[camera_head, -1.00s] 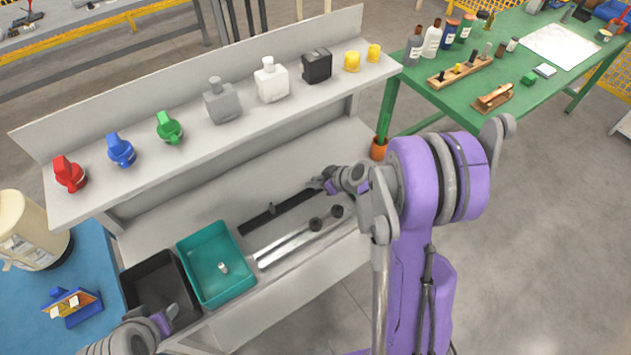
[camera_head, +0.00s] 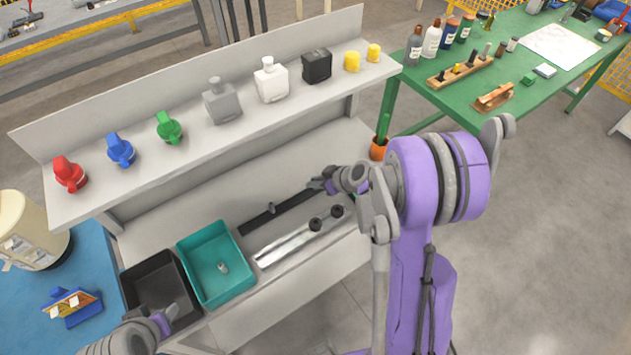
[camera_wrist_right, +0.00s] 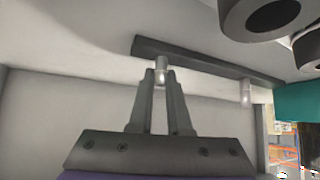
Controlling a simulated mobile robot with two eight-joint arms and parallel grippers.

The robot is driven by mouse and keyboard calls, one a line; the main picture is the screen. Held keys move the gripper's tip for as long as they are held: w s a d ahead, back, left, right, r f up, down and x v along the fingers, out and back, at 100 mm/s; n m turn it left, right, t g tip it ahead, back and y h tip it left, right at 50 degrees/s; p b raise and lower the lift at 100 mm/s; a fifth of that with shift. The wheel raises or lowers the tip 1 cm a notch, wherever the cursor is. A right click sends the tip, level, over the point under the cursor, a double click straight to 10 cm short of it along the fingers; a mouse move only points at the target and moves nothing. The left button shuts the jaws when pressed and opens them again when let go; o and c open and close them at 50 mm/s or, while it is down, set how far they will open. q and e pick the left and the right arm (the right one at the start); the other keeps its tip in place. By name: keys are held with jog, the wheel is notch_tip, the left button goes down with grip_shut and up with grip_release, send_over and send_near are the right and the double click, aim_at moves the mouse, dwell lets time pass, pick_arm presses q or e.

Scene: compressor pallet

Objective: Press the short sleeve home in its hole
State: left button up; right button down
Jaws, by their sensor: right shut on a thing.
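In the right wrist view a short light metal sleeve (camera_wrist_right: 160,75) sits between the fingertips of my right gripper (camera_wrist_right: 161,84), which is shut on it. The sleeve's far end meets the dark flat bar (camera_wrist_right: 205,66); I cannot tell how deep it sits in its hole. A second sleeve (camera_wrist_right: 245,93) stands on the bar's other end. In the head view my right gripper (camera_head: 319,185) is at the right end of the dark bar (camera_head: 293,201), and its held sleeve is hidden.
A silver rail (camera_head: 285,245) with black knobs lies in front of the dark bar. A teal bin (camera_head: 239,284) with a small pale part inside and a black bin (camera_head: 133,272) stand to the left. A shelf (camera_head: 215,133) with bottles and colored fittings runs behind.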

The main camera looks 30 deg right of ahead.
pick_arm(q)
jog(key=shift+t, duration=0.3)
jog(key=shift+w+r+p, duration=0.35)
jog(key=shift+r+p, duration=0.05)
jog(key=shift+r, duration=0.25)
jog(key=shift+w+r+p, duration=0.3)
jog(key=shift+r+p, duration=0.15)
jog(key=shift+r, duration=0.15)
jog(key=shift+w+r+p, duration=0.35)
jog(key=shift+r+p, duration=0.05)
jog(key=shift+r, duration=0.25)
pick_arm(e)
jog(key=shift+r, duration=3)
